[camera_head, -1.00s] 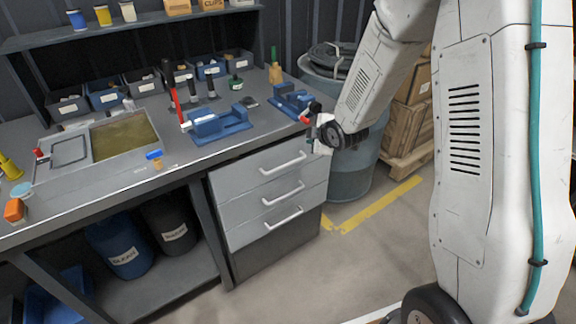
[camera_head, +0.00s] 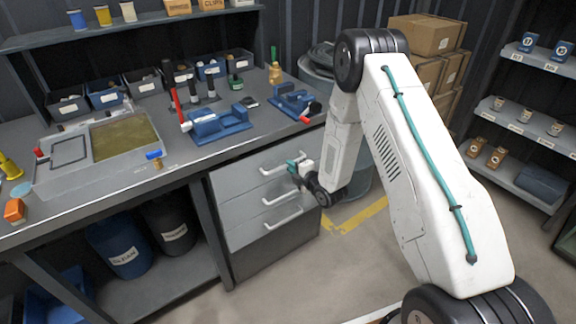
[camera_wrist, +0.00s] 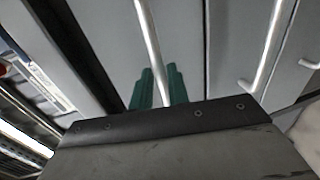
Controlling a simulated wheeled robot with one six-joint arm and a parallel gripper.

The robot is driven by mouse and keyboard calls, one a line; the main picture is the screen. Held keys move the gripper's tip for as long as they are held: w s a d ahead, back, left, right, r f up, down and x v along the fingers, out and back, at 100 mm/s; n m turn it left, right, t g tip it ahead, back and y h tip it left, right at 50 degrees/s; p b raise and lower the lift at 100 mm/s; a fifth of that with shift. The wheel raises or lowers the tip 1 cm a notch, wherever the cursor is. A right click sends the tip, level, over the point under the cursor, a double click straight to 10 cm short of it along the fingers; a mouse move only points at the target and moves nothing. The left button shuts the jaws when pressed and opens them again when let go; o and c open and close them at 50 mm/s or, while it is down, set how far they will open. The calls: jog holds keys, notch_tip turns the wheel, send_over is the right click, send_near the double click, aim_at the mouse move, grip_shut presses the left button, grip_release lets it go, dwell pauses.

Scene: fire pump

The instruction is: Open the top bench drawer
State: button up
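The top bench drawer (camera_head: 237,180) is the uppermost grey front under the bench and sits flush with the fronts below. Its pale bar handle (camera_head: 276,168) is partly hidden by my gripper (camera_head: 297,163) at the right end. In the wrist view the handle (camera_wrist: 148,35) runs down between the two teal fingers of my gripper (camera_wrist: 159,88), one finger on each side. The gap around the bar is very narrow, and I cannot tell whether the fingers press on it.
Two more drawer handles, the middle one (camera_head: 283,192) and the lowest one (camera_head: 284,217), lie below. The bench top (camera_head: 190,160) overhangs above, with a blue vise (camera_head: 218,123) on it. A grey barrel (camera_head: 361,178) stands behind my arm. Floor in front of the drawers is clear.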

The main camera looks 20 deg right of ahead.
jog(key=shift+x, duration=1.35)
grip_shut()
